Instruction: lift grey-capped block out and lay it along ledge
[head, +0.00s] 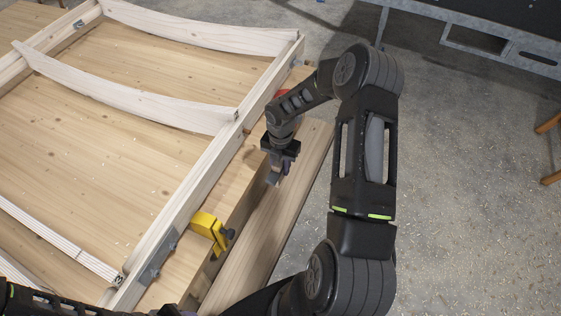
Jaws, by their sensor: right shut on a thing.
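My right gripper (279,173) points down over the long wooden ledge (262,235) beside the frame. It is shut on a small grey piece (272,179), which looks like the grey-capped block. Most of that piece is hidden by the fingers, and I cannot tell whether it touches the wood. My left arm shows only as dark parts along the bottom left edge. Its fingers cannot be made out.
A yellow clamp-like piece (205,228) sits on the near rail. A red thing (283,93) is partly hidden behind my right wrist. A wooden frame with curved slats (130,95) fills the left. Open floor (450,190) lies to the right.

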